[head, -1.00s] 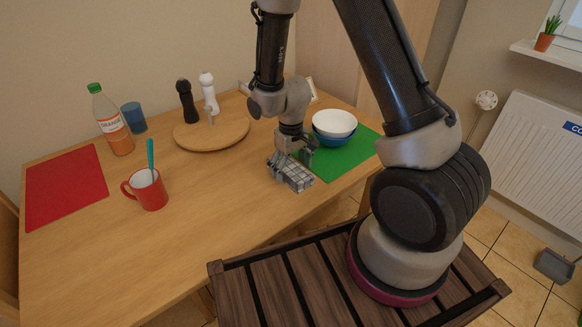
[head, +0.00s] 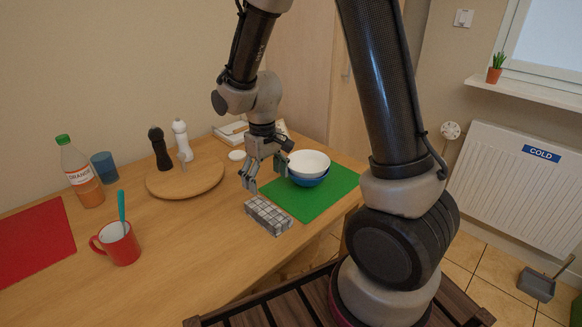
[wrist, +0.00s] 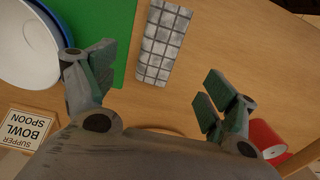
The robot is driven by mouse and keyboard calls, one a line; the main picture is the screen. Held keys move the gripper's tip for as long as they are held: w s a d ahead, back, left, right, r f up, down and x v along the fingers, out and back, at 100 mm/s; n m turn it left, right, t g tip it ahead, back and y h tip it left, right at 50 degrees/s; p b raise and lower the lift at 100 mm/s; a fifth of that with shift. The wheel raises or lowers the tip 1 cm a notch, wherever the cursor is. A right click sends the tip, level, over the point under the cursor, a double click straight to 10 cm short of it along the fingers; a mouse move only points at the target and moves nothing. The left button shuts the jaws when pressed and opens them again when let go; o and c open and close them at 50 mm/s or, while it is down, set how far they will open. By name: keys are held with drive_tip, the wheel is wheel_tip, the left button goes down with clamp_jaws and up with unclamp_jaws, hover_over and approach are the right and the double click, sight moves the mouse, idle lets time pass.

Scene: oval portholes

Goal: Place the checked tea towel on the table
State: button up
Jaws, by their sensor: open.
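The checked tea towel (head: 268,215), a folded grey-and-white block, lies on the wooden table (head: 190,235) near its front edge, beside the green mat (head: 312,192). It also shows in the wrist view (wrist: 163,43), beyond the fingers and apart from them. My gripper (head: 264,180) is open and empty, above the table behind the towel. In the wrist view its two fingers (wrist: 150,88) are spread wide with bare table between them.
A white bowl (head: 309,162) in a blue bowl (head: 308,180) stands on the green mat, close to my gripper. A round wooden board (head: 186,180) with two mills, a red mug (head: 118,244), a bottle (head: 80,172) and a blue cup (head: 104,167) stand further left.

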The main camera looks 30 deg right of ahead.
drive_tip(key=s+d+r+m+t, duration=0.1)
drive_tip(key=s+d+r, duration=0.25)
drive_tip(key=r, duration=0.35)
drive_tip(key=s+d+r+m+t, duration=0.1)
drive_tip(key=s+d+r, duration=0.25)
drive_tip(key=r, duration=0.35)
drive_tip(key=s+d+r+t, duration=0.1)
drive_tip(key=s+d+r, duration=0.2)
drive_tip(key=s, duration=0.3)
drive_tip(key=s+d+r+m+t, duration=0.1)
drive_tip(key=s+d+r, duration=0.1)
drive_tip(key=s+r, duration=0.2)
drive_tip(key=shift+s+d+r+m, duration=0.2)
drive_tip(key=shift+s+d+m, duration=0.15)
drive_tip(key=shift+s, duration=0.7)
